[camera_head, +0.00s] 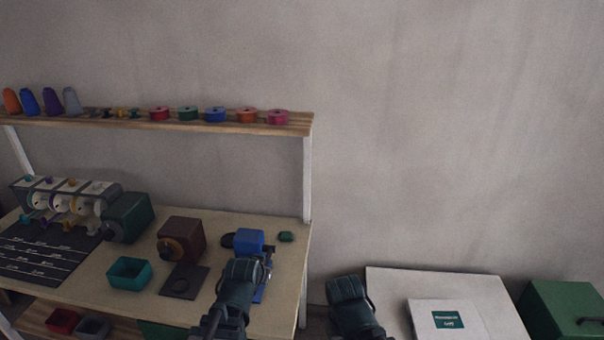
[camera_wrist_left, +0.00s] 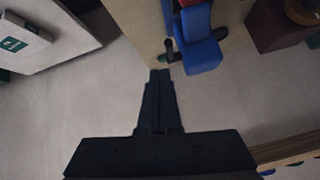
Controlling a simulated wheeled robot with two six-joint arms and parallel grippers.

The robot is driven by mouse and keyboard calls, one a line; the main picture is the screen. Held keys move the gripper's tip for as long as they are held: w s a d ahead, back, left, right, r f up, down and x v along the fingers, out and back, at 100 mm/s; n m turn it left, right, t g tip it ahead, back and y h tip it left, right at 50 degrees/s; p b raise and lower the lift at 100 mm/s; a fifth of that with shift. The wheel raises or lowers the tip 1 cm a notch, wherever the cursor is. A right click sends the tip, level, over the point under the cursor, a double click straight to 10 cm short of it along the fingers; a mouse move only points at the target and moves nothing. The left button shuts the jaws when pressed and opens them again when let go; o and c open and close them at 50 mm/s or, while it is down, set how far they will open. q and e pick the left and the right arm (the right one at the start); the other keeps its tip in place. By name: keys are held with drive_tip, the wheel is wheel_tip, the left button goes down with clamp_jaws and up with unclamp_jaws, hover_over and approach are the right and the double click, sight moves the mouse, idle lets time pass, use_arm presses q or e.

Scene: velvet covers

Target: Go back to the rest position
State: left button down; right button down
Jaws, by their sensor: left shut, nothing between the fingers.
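My left arm comes up from the bottom of the head view, in front of the right end of the workbench (camera_head: 205,300). Its fingertips are hard to make out there, near a blue machine (camera_head: 249,242). In the left wrist view my left gripper (camera_wrist_left: 160,74) has its dark fingers together with nothing between them. The blue machine (camera_wrist_left: 203,54) is just beyond the fingertips and to their right. My right arm shows at the bottom of the head view, right of the bench; its fingers cannot be made out.
A brown machine (camera_head: 181,238), a teal tray (camera_head: 129,273) and a green machine (camera_head: 128,217) stand on the bench. A shelf (camera_head: 290,124) above holds coloured spools and cones. A white surface (camera_head: 385,281) with a labelled box (camera_head: 447,319) and a green case (camera_head: 562,310) lie right.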

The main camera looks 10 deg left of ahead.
use_arm(q)
drive_tip(key=s+d+f+g, duration=0.3)
drive_tip(key=s+d, duration=0.3)
drive_tip(key=s, duration=0.3)
drive_tip(key=s+d+f+m+g+y, duration=0.1)
drive_tip(key=s+d+f+g, duration=0.2)
drive_tip(key=s+d+g, duration=0.3)
drive_tip(key=s, duration=0.4)
drive_tip(key=shift+w+d+f, duration=0.1)
drive_tip(key=shift+w, duration=0.05)
idle(0.5)
